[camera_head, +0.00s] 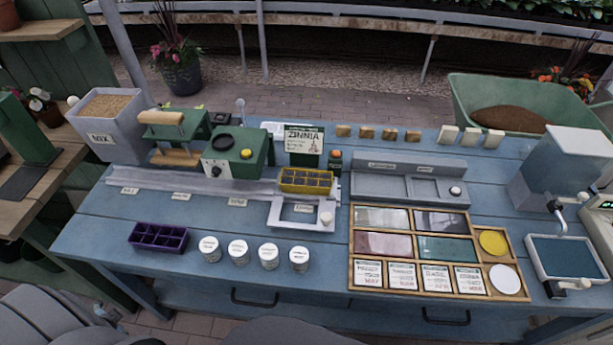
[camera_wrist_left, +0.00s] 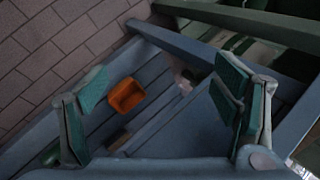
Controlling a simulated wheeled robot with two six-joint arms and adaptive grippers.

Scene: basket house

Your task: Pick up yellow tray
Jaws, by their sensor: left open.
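The yellow tray (camera_head: 304,189) is a small tray with dark cells. It sits near the middle of the blue workbench (camera_head: 120,222), at the right end of a long grey rail (camera_head: 200,184), just behind a pale grey frame (camera_head: 277,214). My left gripper (camera_wrist_left: 163,85) shows only in the left wrist view. Its two teal-padded fingers are wide apart with nothing between the pads. An orange box-like thing (camera_wrist_left: 127,96) lies beyond the fingers, on a blue-grey slatted surface. The yellow tray cannot be made out in the wrist view. My right gripper is not in view.
A green machine (camera_head: 236,157) and a ZINNIA sign (camera_head: 304,142) stand close behind the tray. A purple tray (camera_head: 158,237) and several white-lidded jars (camera_head: 238,252) stand in front. A wooden organizer (camera_head: 352,248) lies to the right. The bench's front-left corner is clear.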

